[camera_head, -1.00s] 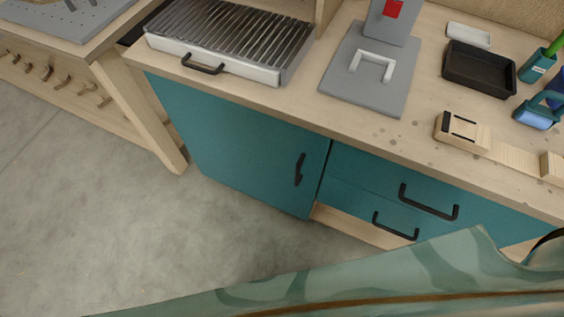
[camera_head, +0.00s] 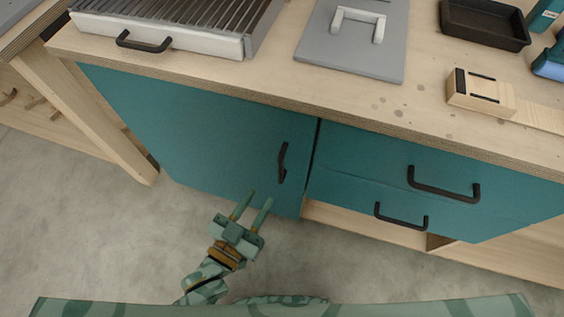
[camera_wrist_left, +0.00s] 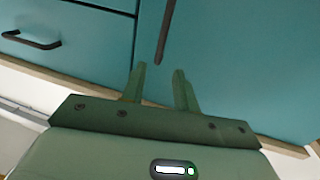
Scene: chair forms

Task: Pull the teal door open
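The teal door (camera_head: 200,137) is shut, at the left of the workbench front. Its black vertical handle (camera_head: 282,162) is near the door's right edge. My left gripper (camera_head: 257,199) is in front of the door's lower part, below and to the left of the handle in the head view. Its two fingers are apart with nothing between them. In the left wrist view, the fingers (camera_wrist_left: 160,78) point at the door (camera_wrist_left: 235,60), and the handle (camera_wrist_left: 164,30) stands just beyond the gap between the tips, not gripped. My right gripper is not in view.
Two teal drawers with black handles (camera_head: 443,187) are right of the door. The worktop (camera_head: 275,85) above carries a ridged metal unit (camera_head: 185,20), a grey plate (camera_head: 350,55), a black tray (camera_head: 485,25) and a wooden block (camera_head: 480,90). A wooden leg (camera_head: 95,120) stands left; grey floor is clear.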

